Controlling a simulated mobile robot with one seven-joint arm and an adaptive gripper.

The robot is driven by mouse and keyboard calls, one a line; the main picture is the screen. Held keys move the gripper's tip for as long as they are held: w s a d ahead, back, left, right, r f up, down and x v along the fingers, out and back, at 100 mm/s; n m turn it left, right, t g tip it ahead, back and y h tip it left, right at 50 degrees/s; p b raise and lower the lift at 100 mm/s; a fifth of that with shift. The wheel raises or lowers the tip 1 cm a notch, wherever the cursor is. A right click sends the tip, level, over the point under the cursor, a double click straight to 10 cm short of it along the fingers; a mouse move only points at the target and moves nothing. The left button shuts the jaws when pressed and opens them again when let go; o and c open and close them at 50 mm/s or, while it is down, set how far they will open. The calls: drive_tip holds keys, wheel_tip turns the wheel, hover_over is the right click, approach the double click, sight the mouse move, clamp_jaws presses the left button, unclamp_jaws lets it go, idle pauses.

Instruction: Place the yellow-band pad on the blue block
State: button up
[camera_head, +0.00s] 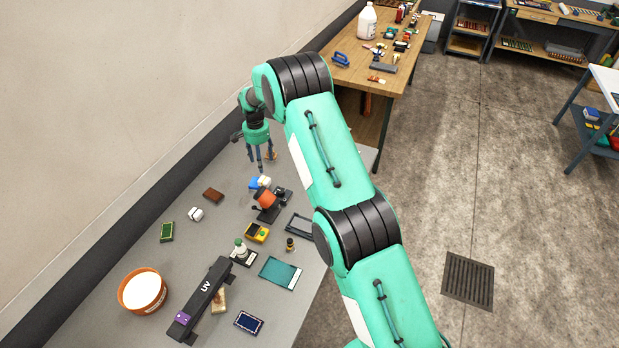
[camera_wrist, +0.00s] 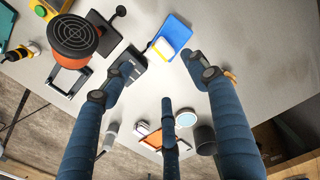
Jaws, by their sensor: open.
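A blue block (camera_wrist: 177,31) lies on the grey table, at the top middle of the wrist view. A white pad with a yellow band (camera_wrist: 163,47) shows at its lower end, overlapping it; I cannot tell if it rests fully on top. In the head view the blue block (camera_head: 255,184) and the white pad (camera_head: 265,180) show small and close together, beyond the orange-topped device. My gripper (camera_head: 261,164) is open, its fingers pointing down beyond them. In the wrist view the fingers (camera_wrist: 160,72) are spread with nothing held between them.
An orange round-topped device (camera_head: 266,199) stands close to the pad. A black frame (camera_head: 299,224), a yellow box (camera_head: 257,233), a UV bar (camera_head: 205,298) and an orange tub (camera_head: 142,291) are nearer. The table between the wall and the blue block is mostly clear.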

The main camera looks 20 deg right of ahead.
drive_tip(key=s+d+r+n+t, duration=0.1)
drive_tip(key=s+r, duration=0.7)
drive_tip(key=r, duration=0.5)
drive_tip(key=s+d+r+n+t, duration=0.1)
drive_tip(key=s+r+n, duration=0.1)
drive_tip(key=s+r, duration=0.8)
drive_tip(key=s+d+r+n+t, duration=0.15)
drive_tip(key=s+r, duration=0.35)
drive_tip(key=r, duration=1)
drive_tip(key=s+d+r+n, duration=0.1)
drive_tip(key=s+r, duration=0.3)
drive_tip(key=s, duration=0.6)
drive_tip(key=s+d+r+n, duration=0.1)
drive_tip(key=s+r, duration=0.2)
drive_tip(key=s, duration=0.7)
drive_tip(key=s+f+n+t, duration=0.2)
drive_tip(key=s, duration=1.6)
drive_tip(key=shift+d+f, duration=0.2)
drive_tip(key=shift+f, duration=0.15)
drive_tip(key=shift+w+f+n, duration=0.1)
drive_tip(key=shift+f+n, duration=0.05)
drive_tip(key=shift+n, duration=0.1)
wheel_tip(320, 180, down, 14)
drive_tip(key=b, duration=1.4)
drive_tip(key=shift+r, duration=0.2)
